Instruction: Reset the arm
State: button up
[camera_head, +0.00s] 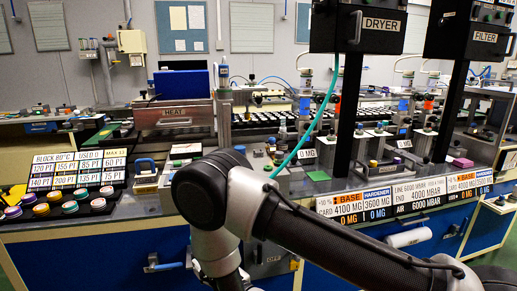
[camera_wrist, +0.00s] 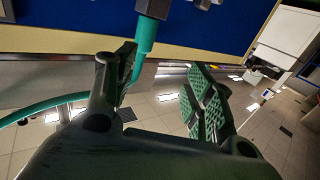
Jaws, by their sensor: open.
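My arm (camera_head: 330,235) reaches across the front of the head view, over the front edge of the bench. Its far end drops below the picture's bottom edge, so my gripper is not visible there. In the wrist view my gripper (camera_wrist: 161,64) shows with its two green-padded fingers spread apart and nothing between the pads. A teal hose with a thick end fitting (camera_wrist: 147,30) comes down by the left finger and curves off to the left; it looks to pass behind that finger. I cannot tell whether it touches.
The bench carries a HEAT unit (camera_head: 172,114), a labelled board (camera_head: 77,172) with coloured knobs, and DRYER (camera_head: 383,24) and FILTER (camera_head: 484,38) boxes on black posts. A teal hose (camera_head: 315,125) hangs near the arm. Tiled floor (camera_wrist: 165,112) shows beyond the fingers.

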jog(key=w+d+r+m+h, duration=0.35)
jog(key=w+d+r, duration=0.25)
jog(key=w+r, duration=0.55)
jog(key=w+d+r+m+g+h, duration=0.1)
jog(key=w+d+r+h, duration=0.1)
jog(key=d+r, duration=0.5)
jog(key=w+d+r+m+g+h, duration=0.1)
jog(key=d+r+h, duration=0.1)
jog(key=d+r, duration=0.5)
jog(key=s+d+r+m+g+h, duration=0.1)
jog(key=s+d+r, duration=0.1)
jog(key=s+d, duration=0.35)
jog(key=s+d+r+g+h, duration=0.1)
jog(key=s+d+r, duration=0.1)
jog(key=d, duration=0.6)
jog(key=s+d+r+m+g+h, duration=0.1)
jog(key=s+d+r, duration=0.1)
jog(key=s+d, duration=0.35)
jog(key=s+d+r+m+g+h, duration=0.1)
jog(key=s+d, duration=0.5)
jog(key=s, duration=0.3)
jog(key=s+d+r+m+g+h, duration=0.1)
jog(key=s+d, duration=0.5)
jog(key=s, duration=0.3)
jog(key=shift+s+g, duration=0.35)
jog(key=shift+g, duration=0.05)
jog(key=shift+d+h, duration=0.1)
jog(key=shift+h, duration=0.15)
